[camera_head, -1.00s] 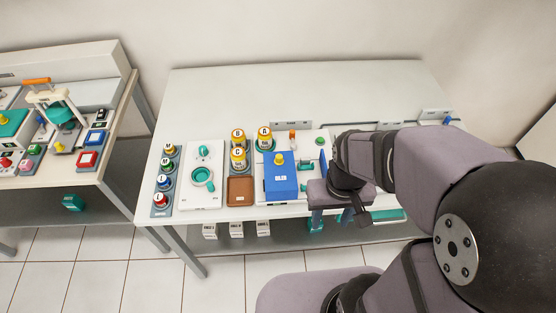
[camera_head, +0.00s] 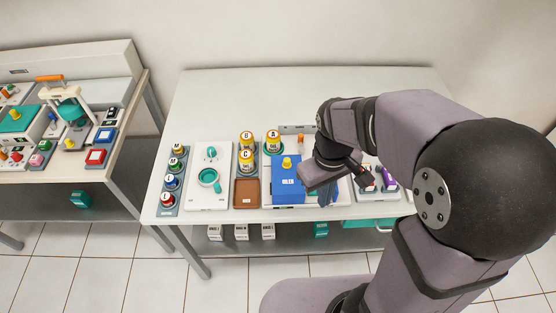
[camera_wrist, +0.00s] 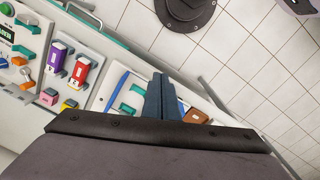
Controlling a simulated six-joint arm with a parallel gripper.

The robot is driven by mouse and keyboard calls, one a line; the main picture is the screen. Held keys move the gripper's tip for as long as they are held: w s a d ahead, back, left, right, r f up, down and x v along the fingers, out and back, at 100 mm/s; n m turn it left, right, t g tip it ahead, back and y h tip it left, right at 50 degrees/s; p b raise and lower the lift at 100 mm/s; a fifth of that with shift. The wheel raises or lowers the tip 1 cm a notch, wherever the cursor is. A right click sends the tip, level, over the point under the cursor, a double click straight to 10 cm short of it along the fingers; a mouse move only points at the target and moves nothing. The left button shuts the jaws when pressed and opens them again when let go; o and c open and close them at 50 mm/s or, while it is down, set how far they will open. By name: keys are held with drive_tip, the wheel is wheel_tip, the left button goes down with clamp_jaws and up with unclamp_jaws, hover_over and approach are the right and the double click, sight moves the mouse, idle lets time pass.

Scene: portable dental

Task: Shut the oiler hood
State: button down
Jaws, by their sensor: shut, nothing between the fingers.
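The blue oiler hood (camera_head: 289,192) stands on a white base in the middle of the table, with a white OILER label facing the head camera and a yellow knob (camera_head: 287,163) at its upper part. In the wrist view a thin blue panel (camera_wrist: 115,88), probably the hood seen edge-on, rises beside teal parts (camera_wrist: 125,110). The hood's exact angle is unclear. My gripper (camera_head: 329,199) is just right of the hood, fingers pointing down, shut and empty. Its closed fingers also show in the wrist view (camera_wrist: 163,100). Whether they touch the hood cannot be told.
A brown tray (camera_head: 246,193) and yellow-capped bottles (camera_head: 246,159) stand left of the oiler. Red and purple items (camera_wrist: 80,70) stand on its other side. A white unit with a teal ring (camera_head: 209,178) is farther left. The back of the table is clear.

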drive_tip(key=w+a+r+n+t+h+b, duration=0.1)
drive_tip(key=w+a+r+n+h, duration=0.15)
drive_tip(key=w+a+n, duration=1.35)
drive_tip(key=p, duration=0.2)
approach(280, 167)
wheel_tip(280, 167, down, 4)
drive_tip(key=a, duration=0.2)
drive_tip(key=shift+d+f+p, duration=0.2)
drive_tip(key=shift+d+p, duration=0.25)
drive_tip(key=shift+d, duration=0.15)
drive_tip(key=shift+d+f+p, duration=0.15)
drive_tip(key=shift+d+p, duration=0.25)
drive_tip(key=shift+d, duration=0.2)
drive_tip(key=shift+w+d+f, duration=0.15)
drive_tip(key=shift+d, duration=0.5)
drive_tip(key=d+p, duration=0.1)
drive_tip(key=d, duration=0.8)
drive_tip(key=shift+p, duration=0.3)
drive_tip(key=shift+d, duration=0.2)
